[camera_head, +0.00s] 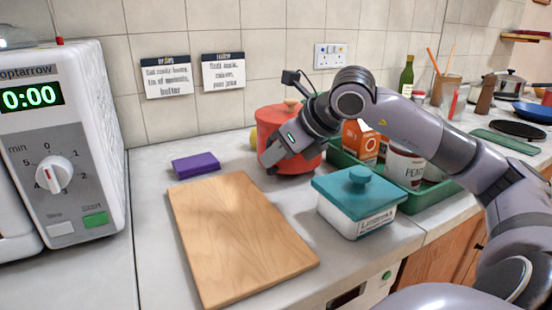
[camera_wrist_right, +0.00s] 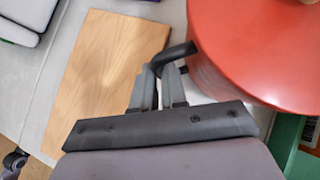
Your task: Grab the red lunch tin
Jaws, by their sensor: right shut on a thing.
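The red lunch tin (camera_head: 276,120) is a round red container with a wooden knob on its lid, standing on the counter near the wall. It fills the upper right of the right wrist view (camera_wrist_right: 262,50). My right gripper (camera_head: 270,160) is at the tin's near left side, and the arm hides part of the tin. In the wrist view my right gripper (camera_wrist_right: 157,85) is shut on the tin's dark curved handle (camera_wrist_right: 174,54). My left gripper is not in view.
A wooden board (camera_head: 235,235) lies in front of the tin, with a purple block (camera_head: 196,165) behind it. A white box with teal lid (camera_head: 350,188) and a green crate (camera_head: 440,198) stand at right. A microwave (camera_head: 85,130) stands at left.

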